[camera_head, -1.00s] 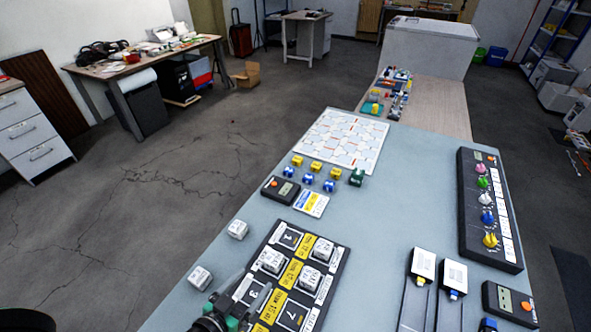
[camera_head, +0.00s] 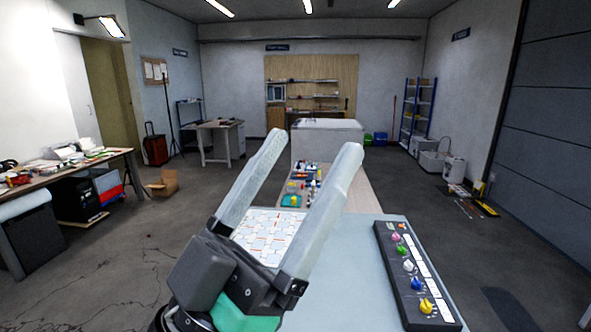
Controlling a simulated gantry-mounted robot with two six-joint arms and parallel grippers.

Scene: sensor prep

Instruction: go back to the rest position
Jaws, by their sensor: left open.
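My left gripper (camera_head: 308,172) is raised in front of the head camera, with its two long pale fingers pointing up and away. The fingers are spread apart and nothing is between them. It stands above the worktable (camera_head: 345,285) and hides part of the white patterned sheet (camera_head: 270,228) on it. My right gripper does not show in the head view.
A black panel with coloured knobs (camera_head: 412,270) lies at the table's right side. Small coloured parts (camera_head: 300,180) lie on the wooden surface beyond. A white chest (camera_head: 325,140) stands behind it. Floor on both sides is largely open.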

